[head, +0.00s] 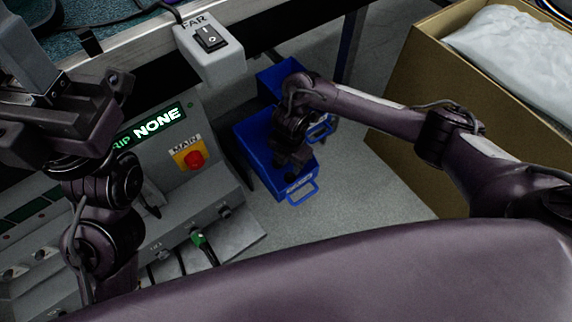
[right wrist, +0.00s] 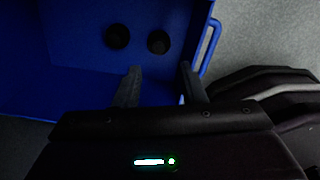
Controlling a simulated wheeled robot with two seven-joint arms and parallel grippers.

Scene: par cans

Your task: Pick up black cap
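Two black caps lie in a blue bin. In the right wrist view one cap (right wrist: 117,37) is on the left and another cap (right wrist: 158,42) is beside it on the right. My right gripper (right wrist: 160,75) is open, its two fingers apart with nothing between them, close to the caps. In the head view my right gripper (head: 292,165) reaches into the blue bin (head: 252,135) and hides much of its inside; the caps cannot be made out there. My left gripper (head: 60,130) is at the far left, and its fingertips do not show clearly.
The bin has a blue handle (head: 302,191) at its near end. A cardboard box (head: 400,110) with a pale bag stands to the right. A grey console (head: 180,195) with a red button is on the left. A switch box (head: 212,55) hangs above.

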